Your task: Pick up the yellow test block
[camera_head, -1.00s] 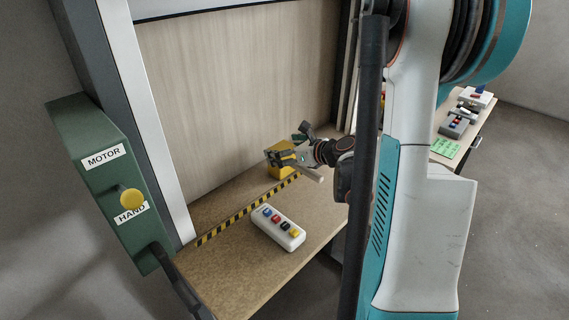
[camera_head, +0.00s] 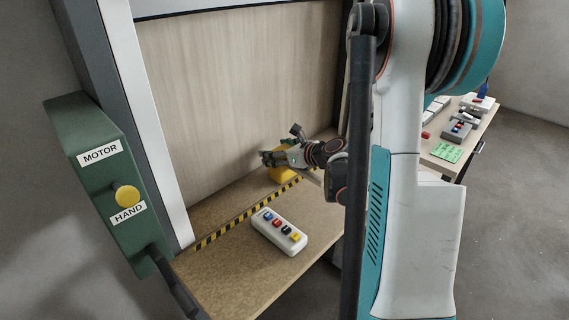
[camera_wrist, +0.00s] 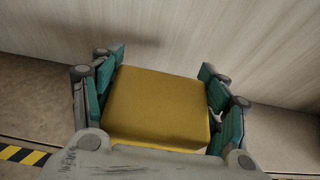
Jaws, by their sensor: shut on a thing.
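The yellow test block (camera_wrist: 158,108) fills the middle of the wrist view, between the two green-padded fingers of my gripper (camera_wrist: 160,95). Both fingers lie along its sides, and my gripper is shut on it. In the head view, my gripper (camera_head: 268,158) is at the back of the wooden bench, near the wooden panel. Part of the yellow block (camera_head: 283,175) shows below the fingers there; the rest is hidden by them. I cannot tell whether its underside touches the bench.
A black-and-yellow striped strip (camera_head: 247,213) runs along the bench (camera_head: 215,265). A white box with coloured buttons (camera_head: 279,231) lies in front of it. A green MOTOR/HAND box (camera_head: 110,190) stands left. The wooden panel (camera_head: 235,90) rises behind. A side table (camera_head: 432,160) is at right.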

